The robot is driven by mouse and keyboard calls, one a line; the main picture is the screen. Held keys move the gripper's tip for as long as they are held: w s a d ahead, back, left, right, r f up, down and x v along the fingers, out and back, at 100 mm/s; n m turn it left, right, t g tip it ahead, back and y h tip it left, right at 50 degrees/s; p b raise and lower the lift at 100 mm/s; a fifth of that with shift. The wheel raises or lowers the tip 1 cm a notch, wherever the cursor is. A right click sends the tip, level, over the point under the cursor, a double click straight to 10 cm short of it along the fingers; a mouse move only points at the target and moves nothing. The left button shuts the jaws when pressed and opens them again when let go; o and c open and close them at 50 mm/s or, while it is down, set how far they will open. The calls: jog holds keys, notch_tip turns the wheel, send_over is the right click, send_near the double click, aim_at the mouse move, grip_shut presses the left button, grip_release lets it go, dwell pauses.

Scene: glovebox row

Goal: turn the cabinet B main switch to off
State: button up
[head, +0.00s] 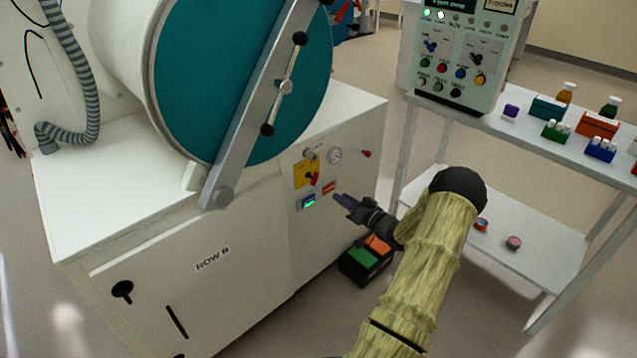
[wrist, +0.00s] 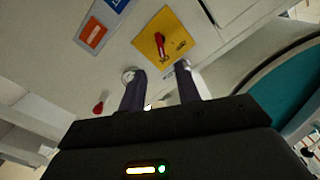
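The main switch is a red handle (head: 313,179) on a yellow plate (head: 302,174) on the front panel of the white cabinet (head: 353,133) labelled ROW B. In the wrist view the red handle (wrist: 160,42) stands out from the yellow plate (wrist: 170,30), ahead of the fingers. The small print on the plate is too blurred to read. My gripper (head: 341,197) is to the lower right of the switch, apart from it. In the wrist view my gripper (wrist: 160,82) is open, with a gap between its two dark fingers and nothing held.
A gauge (head: 335,155) and red knob (head: 366,154) sit right of the switch; a display (head: 308,203) and orange label (head: 329,187) sit below. A teal round door (head: 190,80) with a bar overhangs above. A black box (head: 358,268) stands on the floor. A white shelf (head: 510,250) is right.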

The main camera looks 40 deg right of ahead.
aim_at(315, 179)
jog(key=w+a+b, duration=0.1)
jog(key=w, duration=1.1)
grip_shut()
